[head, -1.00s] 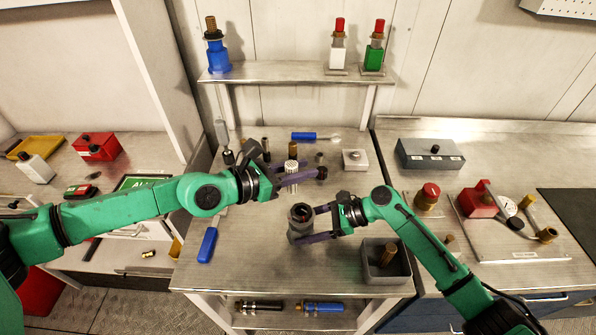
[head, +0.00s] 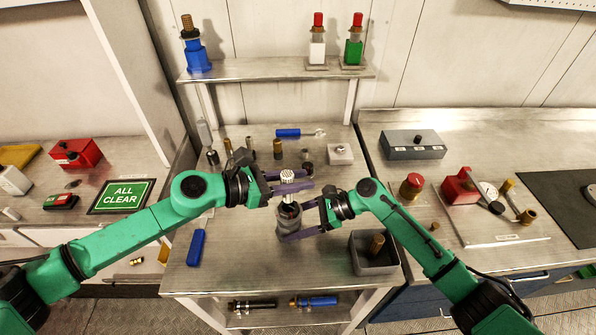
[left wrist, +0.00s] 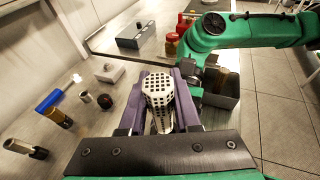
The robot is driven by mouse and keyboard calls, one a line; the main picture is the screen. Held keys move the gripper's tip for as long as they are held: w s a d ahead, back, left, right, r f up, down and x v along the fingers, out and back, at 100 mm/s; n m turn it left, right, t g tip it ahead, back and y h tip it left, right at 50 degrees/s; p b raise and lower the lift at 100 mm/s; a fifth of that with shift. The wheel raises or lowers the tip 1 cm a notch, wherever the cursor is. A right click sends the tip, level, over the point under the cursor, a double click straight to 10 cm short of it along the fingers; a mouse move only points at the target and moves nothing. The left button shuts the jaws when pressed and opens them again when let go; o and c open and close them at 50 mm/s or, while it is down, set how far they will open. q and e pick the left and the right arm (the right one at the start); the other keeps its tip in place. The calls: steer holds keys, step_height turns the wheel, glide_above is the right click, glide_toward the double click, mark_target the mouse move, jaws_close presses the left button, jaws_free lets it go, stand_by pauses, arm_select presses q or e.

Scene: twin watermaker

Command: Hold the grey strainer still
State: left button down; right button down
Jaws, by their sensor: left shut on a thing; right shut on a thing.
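The grey strainer (head: 288,222), a dark-topped grey cylinder, stands upright on the middle bench in the head view. My right gripper (head: 284,222) is shut on it from the right. My left gripper (head: 307,190) is shut on a white perforated basket (head: 287,175), just above the strainer's mouth. In the left wrist view the basket (left wrist: 158,92) sits between the purple fingers (left wrist: 160,105), its holed end up. Whether the basket's lower end is inside the strainer is hidden by the fingers.
A grey open bin (head: 372,262) with a brass part stands to the right of the strainer. A blue-handled tool (head: 197,247) lies at left. Several small fittings, a white block (head: 340,154) and another blue tool (head: 288,133) are behind. The front of the bench is clear.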

arm_select(q)
steer(key=shift+f, duration=1.75)
steer(key=shift+f, duration=1.3)
steer(key=shift+f, duration=0.35)
steer(key=shift+f, duration=0.4)
steer(key=c, duration=0.5)
jaws_free()
steer(key=shift+c, duration=0.2)
steer(key=v, duration=1.2)
